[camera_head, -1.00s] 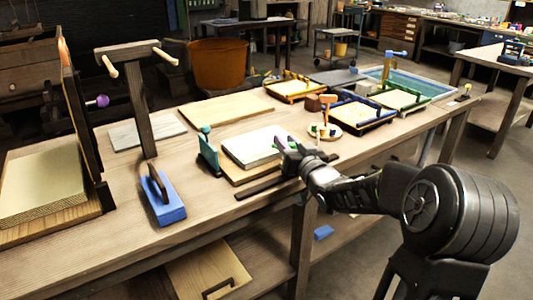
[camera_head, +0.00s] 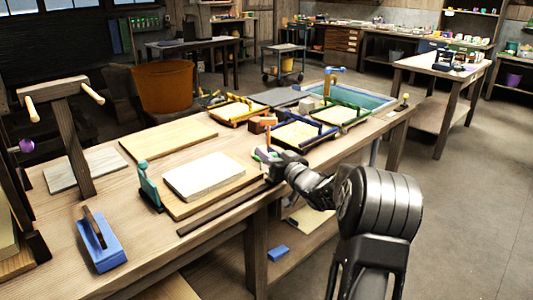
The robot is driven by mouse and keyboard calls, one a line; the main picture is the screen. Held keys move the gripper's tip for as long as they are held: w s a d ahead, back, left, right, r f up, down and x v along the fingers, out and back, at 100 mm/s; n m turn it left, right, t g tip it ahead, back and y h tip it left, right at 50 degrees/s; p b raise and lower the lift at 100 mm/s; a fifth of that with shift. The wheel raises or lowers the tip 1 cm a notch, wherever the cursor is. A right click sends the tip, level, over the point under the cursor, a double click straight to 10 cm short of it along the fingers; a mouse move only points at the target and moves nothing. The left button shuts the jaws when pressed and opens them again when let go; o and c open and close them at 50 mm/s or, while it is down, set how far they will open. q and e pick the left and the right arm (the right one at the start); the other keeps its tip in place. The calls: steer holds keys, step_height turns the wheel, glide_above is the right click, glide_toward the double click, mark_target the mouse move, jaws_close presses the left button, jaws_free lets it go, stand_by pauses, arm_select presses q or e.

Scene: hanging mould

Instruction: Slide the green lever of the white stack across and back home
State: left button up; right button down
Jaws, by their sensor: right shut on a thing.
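The white stack (camera_head: 205,177) lies flat on a wooden board (camera_head: 178,209) on the bench. A teal-green upright lever (camera_head: 150,187) stands at its left end, well away from my right gripper. My right gripper (camera_head: 266,157) is beyond the stack's right end, low over the bench, apart from the stack. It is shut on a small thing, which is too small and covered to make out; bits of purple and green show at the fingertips. My left gripper is not in view.
A dark rail (camera_head: 222,208) runs along the bench's front edge. A blue tool (camera_head: 102,241) lies at the left front. Framed trays (camera_head: 306,132) and a brown block (camera_head: 257,125) stand behind my gripper. A bare board (camera_head: 168,138) lies behind the stack.

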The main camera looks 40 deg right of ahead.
steer(key=c, duration=1.2)
jaws_free()
steer(key=shift+d, duration=0.35)
steer(key=shift+o, duration=0.5)
steer(key=shift+a, duration=0.1)
steer(key=v, duration=0.8)
